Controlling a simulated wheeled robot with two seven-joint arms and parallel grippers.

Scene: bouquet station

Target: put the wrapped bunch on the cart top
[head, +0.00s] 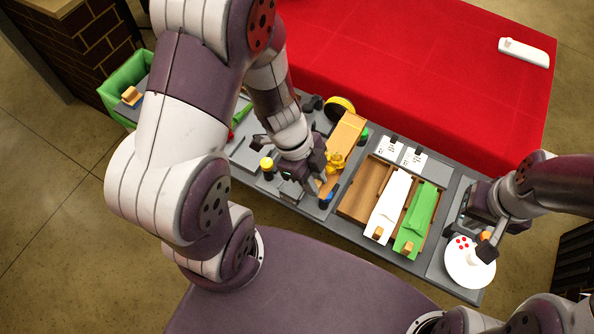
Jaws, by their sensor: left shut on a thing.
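A white wrapped bunch (390,205) and a green wrapped bunch (417,218) lie side by side in a wooden tray (360,200) on the grey work top (345,228). Each has a tan end towards me. My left gripper (308,190) is low over the work top, left of the tray and apart from both bunches. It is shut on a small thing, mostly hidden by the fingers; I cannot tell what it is. My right gripper (478,222) is at the right end, by a white round plate (465,268); its jaws are not clear. I cannot make out which surface is the cart top.
A tan board (346,133) with a yellow figure (335,161) lies beside my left gripper. A yellow-topped piece (267,164) stands to its left. White cards (412,158) lie behind the tray. The red table (420,60) behind is mostly bare, with a white item (524,52). A green bin (125,82) is at left.

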